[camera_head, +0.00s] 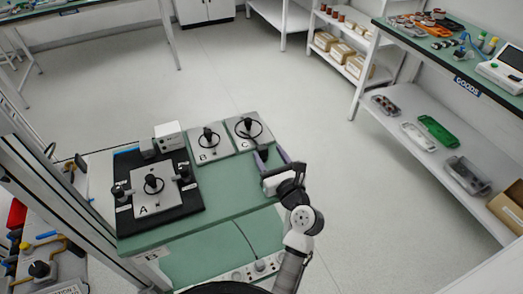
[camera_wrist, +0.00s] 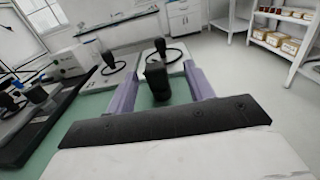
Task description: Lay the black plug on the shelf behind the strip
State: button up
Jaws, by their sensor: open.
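A black plug (camera_wrist: 158,83) stands between the two purple fingers of my gripper (camera_wrist: 161,72) in the wrist view. The fingers are open, with a gap on each side of it. In the head view my gripper (camera_head: 272,157) is at the right edge of the green bench, in front of plate C, and the plug (camera_head: 263,154) shows partly behind a finger. The white strip (camera_head: 243,275) lies along the front of a lower green shelf (camera_head: 205,260). A dark cable runs up from near the strip. Whether the plug touches the bench is hard to tell.
Plates A (camera_head: 149,205), B (camera_head: 207,156) and C (camera_head: 239,140) carry black knobs with looped cables. Plate A lies on a black base. A white box (camera_head: 170,136) stands behind it. The shelf behind the strip looks clear except for the cable. A goods rack (camera_head: 400,95) stands at right.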

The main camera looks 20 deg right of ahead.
aim_at(260, 145)
jog(key=shift+w+a+f+p, duration=0.15)
jog(key=shift+w+p, duration=0.1)
jog(key=shift+w, duration=0.75)
jog(key=shift+w+a+p, duration=0.2)
jog(key=shift+w+p, duration=0.1)
jog(key=shift+w, duration=0.7)
jog(key=shift+w+a+f+p, duration=0.15)
jog(key=shift+w+p, duration=0.1)
jog(key=shift+w, duration=0.75)
jog(key=shift+r, duration=0.1)
grip_shut()
